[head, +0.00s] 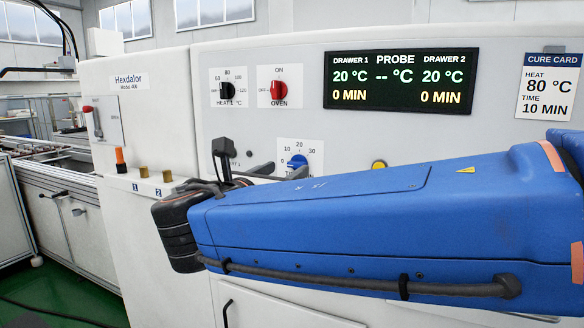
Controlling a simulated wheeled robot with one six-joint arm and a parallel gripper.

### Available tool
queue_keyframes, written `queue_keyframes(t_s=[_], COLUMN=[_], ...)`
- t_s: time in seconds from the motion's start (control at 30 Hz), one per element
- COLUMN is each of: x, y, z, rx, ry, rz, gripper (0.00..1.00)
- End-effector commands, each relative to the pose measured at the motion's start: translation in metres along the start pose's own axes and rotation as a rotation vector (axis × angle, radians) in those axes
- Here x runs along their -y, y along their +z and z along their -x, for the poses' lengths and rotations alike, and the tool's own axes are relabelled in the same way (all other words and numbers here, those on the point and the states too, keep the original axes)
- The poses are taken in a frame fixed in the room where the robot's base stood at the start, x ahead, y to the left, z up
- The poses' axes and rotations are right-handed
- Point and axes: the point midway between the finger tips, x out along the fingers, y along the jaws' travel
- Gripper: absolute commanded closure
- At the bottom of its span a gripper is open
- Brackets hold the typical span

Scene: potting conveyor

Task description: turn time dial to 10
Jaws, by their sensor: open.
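The time dial (298,161) is a blue knob on a white plate, on the front panel of the white oven machine. Its scale shows 10, 20 and 30; my arm hides its lower left part and some of its label. I cannot tell exactly where its pointer stands. My gripper (281,172) is open, with dark fingers just left of and below the knob. Whether they touch it I cannot tell. The display (401,80) reads 20 °C and 0 MIN for both drawers. The cure card (549,87) reads heat 80 °C, time 10 min.
Above are a black heat dial (228,91) and a red oven switch (279,91). A yellow button (379,165) is right of the time dial. My blue arm covers the lower right panel. Left stand a lever (97,121) and an orange-topped post (120,160).

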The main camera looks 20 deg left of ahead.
Motion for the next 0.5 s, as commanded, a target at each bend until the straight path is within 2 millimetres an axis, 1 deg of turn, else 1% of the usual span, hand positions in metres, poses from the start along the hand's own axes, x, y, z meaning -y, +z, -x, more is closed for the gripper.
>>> queue_keyframes(t_s=[0.03, 0.2, 0.33, 0.5], x=[0.001, 0.001, 0.001, 0.001], y=[0.000, 0.000, 0.000, 0.000], z=[-0.009, -0.029, -0.038, -0.042], rx=[0.000, 0.001, 0.000, 0.000], ry=[-0.004, -0.003, -0.002, -0.001], rz=[0.000, 0.000, 0.000, 0.000], gripper=[0.48, 0.48, 0.48, 0.48])
